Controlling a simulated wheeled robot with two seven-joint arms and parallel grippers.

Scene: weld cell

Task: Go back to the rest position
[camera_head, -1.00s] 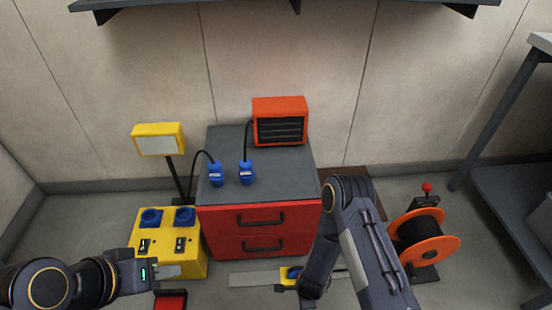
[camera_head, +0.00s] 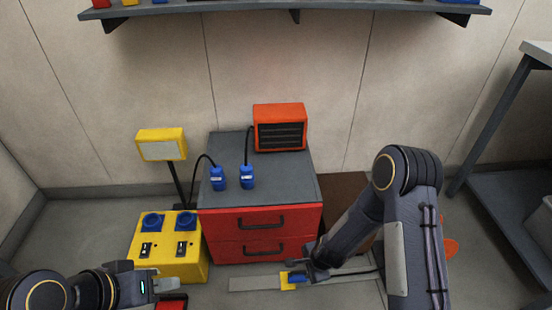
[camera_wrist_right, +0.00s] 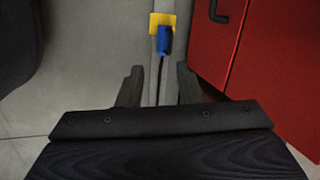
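My right gripper (camera_wrist_right: 158,78) is open in the right wrist view, its two dark fingers apart with nothing held. A blue plug (camera_wrist_right: 164,40) sits on a yellow piece (camera_wrist_right: 161,20) beyond the fingertips, and its black cable shows between them. In the head view the blue plug (camera_head: 297,277) is on the floor strip, just left of my right gripper (camera_head: 312,270). My left gripper (camera_head: 166,285) is at the lower left, in front of the yellow socket box (camera_head: 180,265). Whether its fingers are apart is unclear.
A red drawer cabinet (camera_head: 262,222) stands in the middle, with an orange heater (camera_head: 280,127) and two blue plugs (camera_head: 218,178) on its grey top. A yellow lamp (camera_head: 161,144) stands at left. A shelf (camera_head: 330,14) hangs above. A grey rack (camera_head: 500,190) is at right.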

